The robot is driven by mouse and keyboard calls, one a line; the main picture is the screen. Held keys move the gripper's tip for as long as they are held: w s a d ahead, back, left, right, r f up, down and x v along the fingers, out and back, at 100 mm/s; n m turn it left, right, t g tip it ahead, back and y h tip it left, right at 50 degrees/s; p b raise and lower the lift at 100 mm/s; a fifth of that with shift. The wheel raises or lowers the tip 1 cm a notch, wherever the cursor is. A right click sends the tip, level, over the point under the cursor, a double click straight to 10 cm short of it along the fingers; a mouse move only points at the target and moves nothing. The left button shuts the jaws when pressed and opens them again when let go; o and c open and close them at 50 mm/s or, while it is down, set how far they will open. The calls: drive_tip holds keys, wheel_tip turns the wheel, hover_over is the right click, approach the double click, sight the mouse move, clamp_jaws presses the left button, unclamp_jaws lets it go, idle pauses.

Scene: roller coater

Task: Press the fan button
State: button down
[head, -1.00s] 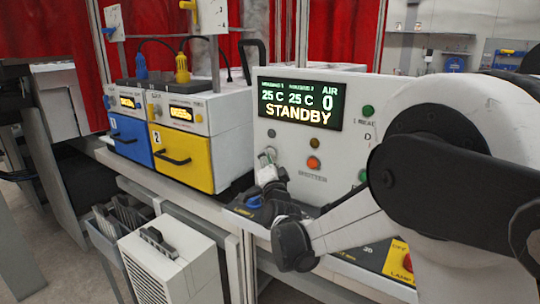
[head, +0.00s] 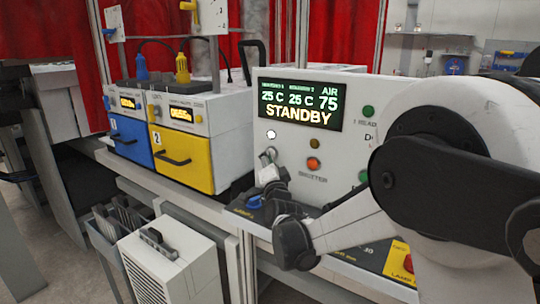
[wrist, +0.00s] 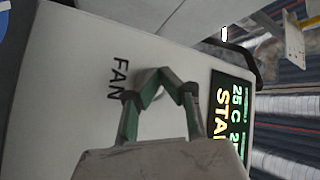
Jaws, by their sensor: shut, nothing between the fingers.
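The white panel (head: 262,108) carries a round grey fan button (head: 271,152) at its left, with a lamp (head: 271,134) glowing white above it. The word FAN (wrist: 118,78) shows beside my fingertips in the wrist view. My gripper (wrist: 166,84) is shut and empty, pointing at the panel. In the wrist view its fingers cover the place of the fan button. In the head view my gripper (head: 267,174) is just below and in front of the button; I cannot tell whether it touches. The display (head: 300,104) reads AIR 75 and STANDBY.
An orange shutter button (head: 313,163) and green buttons (head: 368,111) are to the right of the fan button. A ledge with a blue knob (head: 254,202) lies under the gripper. Yellow (head: 190,170) and blue (head: 131,146) units stand at left.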

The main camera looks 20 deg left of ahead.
idle(0.6)
drive_tip(key=shift+s+a, duration=0.2)
drive_tip(key=shift+s, duration=0.5)
drive_tip(key=s, duration=0.1)
drive_tip(key=s+a+b, duration=0.1)
drive_tip(key=s, duration=0.2)
drive_tip(key=shift+s+a, duration=0.3)
drive_tip(key=shift+s, duration=0.1)
idle(0.5)
